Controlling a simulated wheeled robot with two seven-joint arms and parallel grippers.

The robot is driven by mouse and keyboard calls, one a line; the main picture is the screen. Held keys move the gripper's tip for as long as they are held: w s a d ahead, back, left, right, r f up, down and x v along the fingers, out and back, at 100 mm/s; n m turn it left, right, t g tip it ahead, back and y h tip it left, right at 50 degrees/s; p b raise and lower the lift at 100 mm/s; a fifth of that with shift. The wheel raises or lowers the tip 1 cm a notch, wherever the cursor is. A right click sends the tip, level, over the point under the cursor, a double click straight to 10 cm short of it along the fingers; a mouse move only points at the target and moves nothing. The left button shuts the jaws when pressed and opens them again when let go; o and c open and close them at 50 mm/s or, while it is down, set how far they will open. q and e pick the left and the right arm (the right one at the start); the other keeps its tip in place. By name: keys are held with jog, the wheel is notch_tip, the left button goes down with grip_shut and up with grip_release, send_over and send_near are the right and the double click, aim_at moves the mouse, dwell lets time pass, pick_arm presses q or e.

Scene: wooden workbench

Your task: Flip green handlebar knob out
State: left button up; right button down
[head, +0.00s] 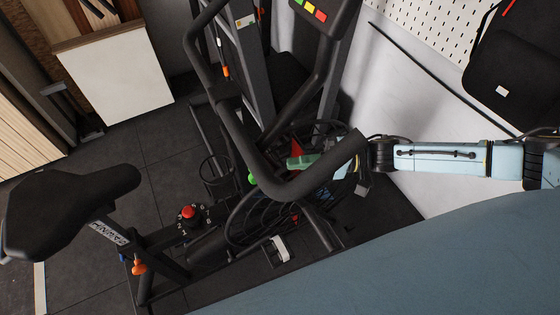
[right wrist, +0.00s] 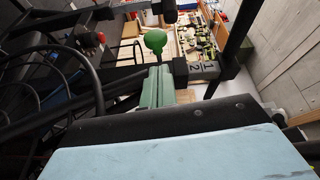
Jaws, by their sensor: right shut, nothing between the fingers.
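The bright green handlebar knob (head: 252,178) shows in the head view at the left edge of the dark curved handlebar (head: 290,187). In the right wrist view the knob (right wrist: 155,40) is a rounded head on a short stem, just beyond my fingertips. My right gripper (head: 292,162) reaches in from the right, partly hidden by the handlebar. Its green fingers (right wrist: 157,88) are shut and empty, pointing towards the knob. A small gap shows in the head view between fingertips and knob; whether they touch is not certain. My left gripper is in neither view.
The exercise bike has a black saddle (head: 70,205), a red dial knob (head: 188,212) and an orange knob (head: 138,267). Dark frame tubes and loops of cable surround my right gripper closely. A black backpack (head: 510,70) hangs on the pegboard (head: 430,35) at the right.

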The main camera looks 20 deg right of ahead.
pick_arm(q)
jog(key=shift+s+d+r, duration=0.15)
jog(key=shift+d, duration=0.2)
pick_arm(e)
jog(key=v, duration=0.4)
jog(key=shift+d, duration=0.1)
